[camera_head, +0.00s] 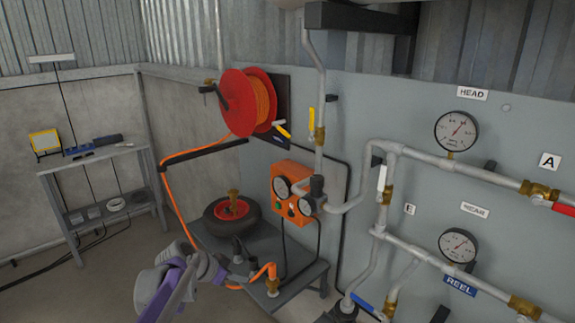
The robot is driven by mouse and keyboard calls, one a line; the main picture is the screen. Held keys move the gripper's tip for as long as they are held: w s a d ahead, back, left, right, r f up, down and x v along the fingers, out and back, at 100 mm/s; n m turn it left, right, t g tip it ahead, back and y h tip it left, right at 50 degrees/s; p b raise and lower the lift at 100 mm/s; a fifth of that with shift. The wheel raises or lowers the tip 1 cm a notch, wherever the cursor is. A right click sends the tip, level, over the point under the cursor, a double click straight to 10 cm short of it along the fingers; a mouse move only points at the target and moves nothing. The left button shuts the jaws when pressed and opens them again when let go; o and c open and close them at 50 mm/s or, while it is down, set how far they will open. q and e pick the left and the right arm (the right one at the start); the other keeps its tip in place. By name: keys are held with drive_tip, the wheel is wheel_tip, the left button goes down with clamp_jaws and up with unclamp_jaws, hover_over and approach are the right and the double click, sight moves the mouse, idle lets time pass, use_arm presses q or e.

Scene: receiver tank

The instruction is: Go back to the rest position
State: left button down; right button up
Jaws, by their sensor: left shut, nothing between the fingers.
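My left arm comes in from the bottom left of the head view, with grey and purple links. Its left gripper (242,258) is in front of the low grey bench (292,283), near the orange hose end. It is shut and holds nothing. Its dark fingers are small against the dark bench, and I cannot tell whether they touch anything. My right gripper is not in view.
A wheel with a red hub (232,208) lies on the bench. An orange gauge box (292,193) and red hose reel (246,103) are behind it. Pipes and gauges (457,131) fill the right wall. A shelf table (95,158) stands left; floor between is open.

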use_arm(q)
drive_tip(key=s+f+n+y, duration=0.2)
drive_tip(key=s, duration=0.9)
drive_tip(key=s+a+f+n+y, duration=0.1)
drive_tip(key=s+f+n+y, duration=0.1)
drive_tip(key=s, duration=1)
drive_tip(key=s+f+n+y, duration=0.1)
drive_tip(key=s+n, duration=0.3)
drive_tip(key=s, duration=0.7)
drive_tip(key=shift+s+a+f+g+y, duration=0.15)
drive_tip(key=shift+a+f+g+y, duration=0.2)
drive_tip(key=shift+f, duration=0.2)
